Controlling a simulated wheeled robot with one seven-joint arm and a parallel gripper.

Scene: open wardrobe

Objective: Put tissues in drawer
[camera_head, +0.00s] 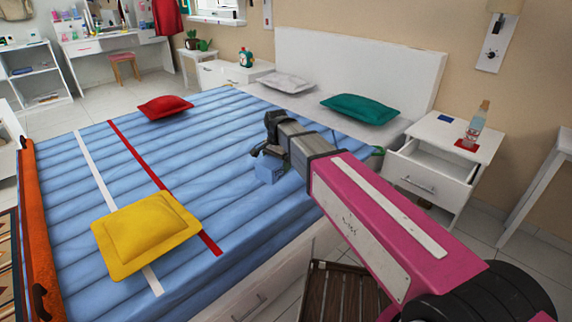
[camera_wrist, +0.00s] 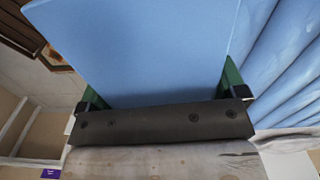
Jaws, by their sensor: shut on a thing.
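A light blue tissue box (camera_head: 268,169) is in my gripper (camera_head: 270,153), above the blue bed in the head view. In the wrist view the box (camera_wrist: 140,50) fills the space between the two green-sided fingers of my gripper (camera_wrist: 162,90), which is shut on it. The box's far end is cut off by the frame. The white nightstand (camera_head: 467,137) stands to the right of the bed. Its upper drawer (camera_head: 418,182) is pulled out and its pale inside shows. My gripper and the box are left of the drawer and apart from it.
The bed (camera_head: 200,145) holds a yellow pillow (camera_head: 145,232), a red pillow (camera_head: 165,107), and a teal pillow (camera_head: 360,108). A slatted brown crate (camera_head: 343,292) is below my arm.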

